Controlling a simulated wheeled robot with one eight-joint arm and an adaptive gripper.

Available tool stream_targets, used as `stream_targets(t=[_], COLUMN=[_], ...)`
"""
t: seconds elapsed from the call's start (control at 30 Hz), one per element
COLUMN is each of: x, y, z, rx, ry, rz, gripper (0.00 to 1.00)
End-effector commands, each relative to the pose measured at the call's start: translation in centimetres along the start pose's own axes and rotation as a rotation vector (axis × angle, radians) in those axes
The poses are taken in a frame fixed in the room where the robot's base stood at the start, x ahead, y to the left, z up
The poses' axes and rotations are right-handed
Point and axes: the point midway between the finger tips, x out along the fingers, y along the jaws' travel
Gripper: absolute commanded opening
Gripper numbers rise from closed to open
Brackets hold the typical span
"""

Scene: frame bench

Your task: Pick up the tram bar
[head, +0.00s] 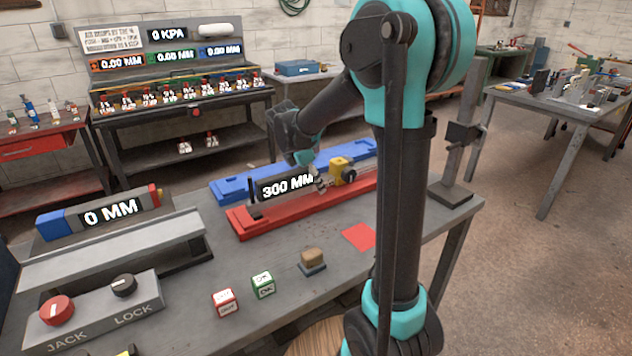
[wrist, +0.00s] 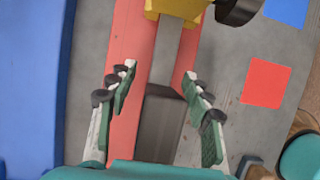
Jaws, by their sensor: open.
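The tram bar (head: 285,187) appears to be the dark bar with a "300 MM" readout and a yellow block (head: 342,172), lying along a long red base (head: 262,221) on the bench. In the wrist view the grey bar (wrist: 166,118) runs up the picture over the red base, with the yellow block (wrist: 178,8) at the top. My gripper (head: 319,181) is just above the bar, beside the yellow block. In the wrist view my gripper (wrist: 160,72) is open, one finger on each side of the bar, with nothing held. Any contact cannot be told.
A blue rail (head: 232,189) lies behind the red base. A red square (head: 359,236), a brown block (head: 312,258) and two small cubes (head: 243,292) sit in front. A "0 MM" unit (head: 100,213) and jack-lock panel (head: 92,315) stand left. A grey post (head: 455,150) stands right.

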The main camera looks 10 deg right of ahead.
Motion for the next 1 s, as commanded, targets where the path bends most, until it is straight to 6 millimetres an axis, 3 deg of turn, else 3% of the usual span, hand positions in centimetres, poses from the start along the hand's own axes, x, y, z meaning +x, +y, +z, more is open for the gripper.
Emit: stream_targets(t=[0.27,0.67,1.0], x=[0.32,0.30,0.25], y=[-0.01,0.00,-0.02], z=[0.01,0.01,0.05], rx=[0.000,0.000,0.000], ry=[0.000,0.000,-0.001], rz=[0.000,0.000,0.000], gripper=[0.50,0.00,0.00])
